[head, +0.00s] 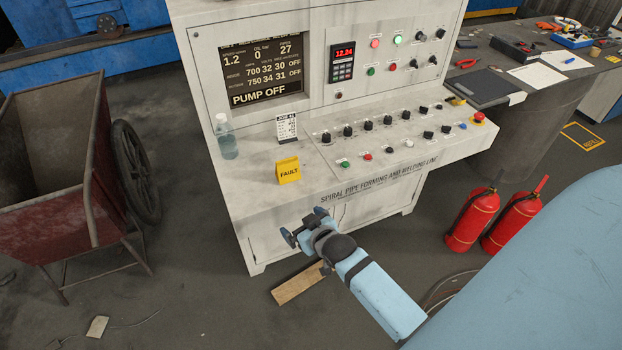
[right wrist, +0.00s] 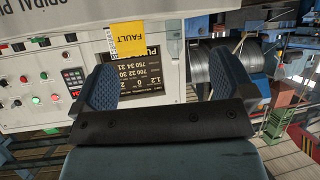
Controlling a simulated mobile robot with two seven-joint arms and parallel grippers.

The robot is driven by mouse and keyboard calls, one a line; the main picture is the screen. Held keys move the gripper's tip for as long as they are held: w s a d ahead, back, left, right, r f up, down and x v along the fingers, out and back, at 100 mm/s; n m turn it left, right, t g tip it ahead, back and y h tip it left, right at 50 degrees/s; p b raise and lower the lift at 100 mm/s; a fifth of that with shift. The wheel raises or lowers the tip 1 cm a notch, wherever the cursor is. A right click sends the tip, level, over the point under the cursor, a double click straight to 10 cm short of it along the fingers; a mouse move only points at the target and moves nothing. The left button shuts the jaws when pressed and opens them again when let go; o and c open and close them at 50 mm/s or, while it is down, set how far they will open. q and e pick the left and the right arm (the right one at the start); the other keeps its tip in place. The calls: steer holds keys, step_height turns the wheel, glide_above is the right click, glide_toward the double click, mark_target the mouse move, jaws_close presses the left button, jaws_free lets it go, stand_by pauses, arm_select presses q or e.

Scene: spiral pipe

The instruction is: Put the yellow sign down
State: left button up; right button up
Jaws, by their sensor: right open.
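The yellow sign (head: 288,171), marked FAULT, stands upright on the light ledge of the control console (head: 252,187). It also shows upside down in the right wrist view (right wrist: 127,39), ahead of my fingers. My right gripper (head: 302,223) is open and empty. It is in front of the console's front edge, apart from the sign. Its two blue padded fingers frame a wide gap in the right wrist view (right wrist: 165,78). My left gripper is in neither view.
A clear bottle (head: 226,138) and a small white card (head: 287,127) stand near the sign. Knobs and buttons (head: 387,135) fill the panel to its right. A red cart (head: 60,180) is at left; two fire extinguishers (head: 474,218) stand at right. A wooden board (head: 299,284) lies on the floor.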

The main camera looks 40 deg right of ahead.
steer(key=s+a+f+n+y, duration=0.1)
steer(key=s+a+f+y, duration=0.1)
steer(key=s+a, duration=0.3)
steer(key=s+a+f+n+g+y, duration=0.1)
steer(key=s+a, duration=0.4)
steer(key=s, duration=0.8)
steer(key=shift+a+f+n+g+y, duration=0.2)
steer(key=shift+f+n+g+y, duration=0.1)
steer(key=shift+f+n+y, duration=0.15)
